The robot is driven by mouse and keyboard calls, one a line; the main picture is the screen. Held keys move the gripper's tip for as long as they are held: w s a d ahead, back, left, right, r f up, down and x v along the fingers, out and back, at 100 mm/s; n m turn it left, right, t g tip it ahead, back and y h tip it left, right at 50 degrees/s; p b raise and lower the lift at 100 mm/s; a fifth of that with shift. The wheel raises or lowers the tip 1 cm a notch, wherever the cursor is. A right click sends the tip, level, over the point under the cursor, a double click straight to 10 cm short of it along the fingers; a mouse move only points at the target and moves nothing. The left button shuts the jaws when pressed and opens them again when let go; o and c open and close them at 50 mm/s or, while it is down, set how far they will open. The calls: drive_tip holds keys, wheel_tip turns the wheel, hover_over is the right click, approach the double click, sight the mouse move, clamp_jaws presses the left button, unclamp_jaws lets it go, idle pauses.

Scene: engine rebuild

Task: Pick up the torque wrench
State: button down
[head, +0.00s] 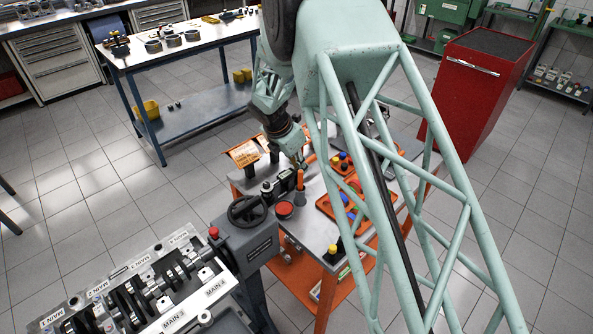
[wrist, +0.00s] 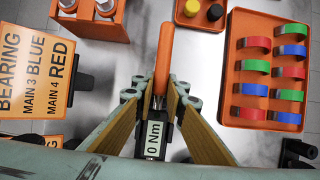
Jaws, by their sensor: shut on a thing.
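The torque wrench (wrist: 163,62) has an orange handle and a dark body with a display (wrist: 154,140) that reads 0 Nm. In the wrist view my gripper (wrist: 155,94) has a finger on each side of the wrench and is shut on it, near where the handle meets the body. The far end of the wrench is hidden behind the gripper. In the head view my gripper is small, over the grey-topped cart (head: 318,232), and its grip is hard to make out there.
An orange tray of coloured bearing shells (wrist: 231,70) lies right of the wrench. A bearing sign (wrist: 38,65) stands at left. An orange holder (wrist: 90,27) is at upper left. In the head view, an engine block (head: 150,285) is at lower left and a red cabinet (head: 470,100) at right.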

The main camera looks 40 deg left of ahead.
drive_tip(key=shift+r, duration=0.15)
drive_tip(key=shift+r+p, duration=0.6)
drive_tip(key=shift+r, duration=4.3)
drive_tip(key=c, duration=3.3)
unclamp_jaws()
clamp_jaws()
